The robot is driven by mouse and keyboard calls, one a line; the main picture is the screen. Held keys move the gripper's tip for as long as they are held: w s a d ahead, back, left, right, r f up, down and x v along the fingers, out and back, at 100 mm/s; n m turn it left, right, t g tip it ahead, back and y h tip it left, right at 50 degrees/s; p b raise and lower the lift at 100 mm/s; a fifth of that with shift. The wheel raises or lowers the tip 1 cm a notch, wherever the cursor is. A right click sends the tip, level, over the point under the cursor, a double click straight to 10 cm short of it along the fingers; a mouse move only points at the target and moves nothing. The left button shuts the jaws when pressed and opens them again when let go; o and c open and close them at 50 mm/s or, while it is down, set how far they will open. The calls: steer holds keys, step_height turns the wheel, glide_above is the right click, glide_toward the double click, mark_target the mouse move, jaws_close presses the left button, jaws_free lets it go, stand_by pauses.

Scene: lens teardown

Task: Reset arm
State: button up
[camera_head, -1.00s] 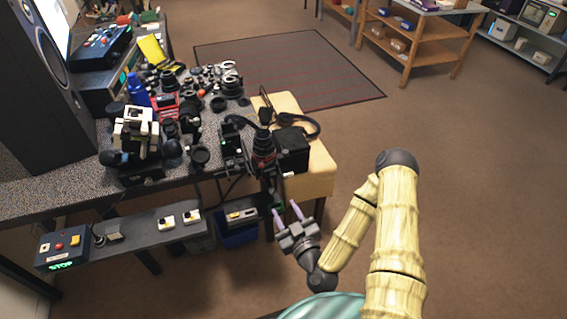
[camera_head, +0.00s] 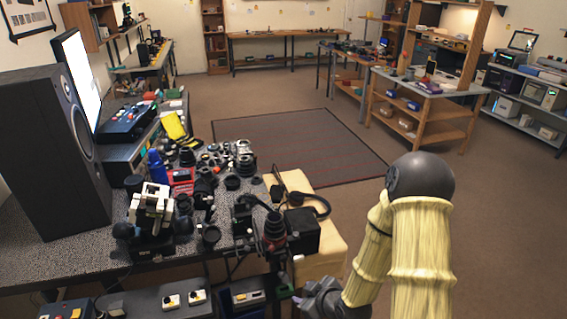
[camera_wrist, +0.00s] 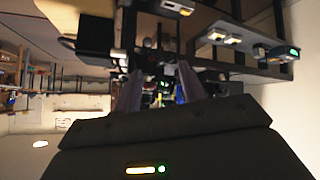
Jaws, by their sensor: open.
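My gripper (camera_wrist: 160,92) is open and empty in the wrist view, with its two pale purple fingers spread apart. In the head view my gripper is low in the picture, in front of the table edge, with its fingertips mostly hidden. The arm is bent, with its dark rounded joint at the right. The speckled table (camera_head: 60,258) stands at the left, crowded with lens parts and tools. A dark lens on a stand (camera_head: 272,236) is at its near right corner, just beyond my gripper.
A black box (camera_head: 303,232) rests on the cream stool (camera_head: 332,262) beside the table. A tall speaker (camera_head: 50,150) stands at the left. Below the table is a shelf with small yellow-and-white devices (camera_head: 171,301). The dark rug (camera_head: 300,145) and the floor at the right are clear.

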steer(key=s+d+r+m+g+h+p, duration=0.1)
steer(key=s+d+r+m, duration=0.3)
steer(key=r, duration=0.5)
steer(key=s+d+r+m+g+h+p, duration=0.1)
steer(key=s+d+r+m+g+h, duration=0.3)
steer(key=s+r, duration=0.3)
step_height(320, 180, up, 2)
steer(key=shift+d+r+m+p, duration=0.2)
steer(key=shift+d+m+p, duration=0.15)
steer(key=shift+d+m, duration=0.45)
